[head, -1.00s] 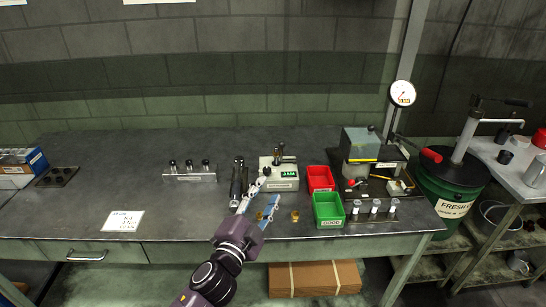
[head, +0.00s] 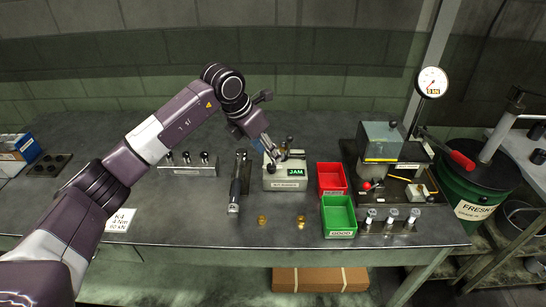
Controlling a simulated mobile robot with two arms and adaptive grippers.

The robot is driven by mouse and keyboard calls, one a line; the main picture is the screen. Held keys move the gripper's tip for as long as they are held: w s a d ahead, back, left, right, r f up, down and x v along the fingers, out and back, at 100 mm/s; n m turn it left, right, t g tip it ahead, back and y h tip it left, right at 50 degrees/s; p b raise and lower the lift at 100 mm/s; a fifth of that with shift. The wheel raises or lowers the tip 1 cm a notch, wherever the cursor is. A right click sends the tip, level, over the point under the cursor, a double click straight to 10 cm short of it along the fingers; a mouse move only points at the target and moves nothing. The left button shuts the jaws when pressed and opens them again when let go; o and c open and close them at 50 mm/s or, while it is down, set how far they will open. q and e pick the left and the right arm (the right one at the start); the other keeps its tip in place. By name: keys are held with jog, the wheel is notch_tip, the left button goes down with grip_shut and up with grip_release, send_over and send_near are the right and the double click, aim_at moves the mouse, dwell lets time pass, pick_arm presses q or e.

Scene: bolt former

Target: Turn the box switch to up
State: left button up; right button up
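The pale switch box (head: 284,182) stands on the bench with a green-lit display reading JAM (head: 298,170). A small dark lever or knob is on its top, partly hidden by my gripper, so I cannot tell which way it points. My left gripper (head: 274,156) reaches down from the upper left to the box's top. It is at or just above the switch; contact is not clear. Its fingers are small and partly hidden, so open or shut does not show. My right gripper is not in view.
A dark-handled tool (head: 235,190) lies left of the box. A red bin (head: 331,179) and a green bin (head: 339,216) stand to its right. A press with a gauge (head: 431,82) is further right. Two brass pieces lie in front.

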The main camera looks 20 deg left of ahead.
aim_at(271, 166)
pick_arm(q)
jog(key=shift+y, duration=0.3)
jog(key=x, duration=0.2)
jog(key=p+x, duration=0.1)
jog(key=x, duration=0.1)
jog(key=a+p+x, duration=0.1)
jog(key=x, duration=0.1)
jog(key=shift+w+a+f, duration=0.1)
jog(key=shift+w+f, duration=0.05)
jog(key=shift+f, duration=0.05)
jog(key=shift+w+f, duration=0.1)
jog(key=shift+f, duration=0.35)
jog(key=shift+c, duration=0.6)
grip_shut()
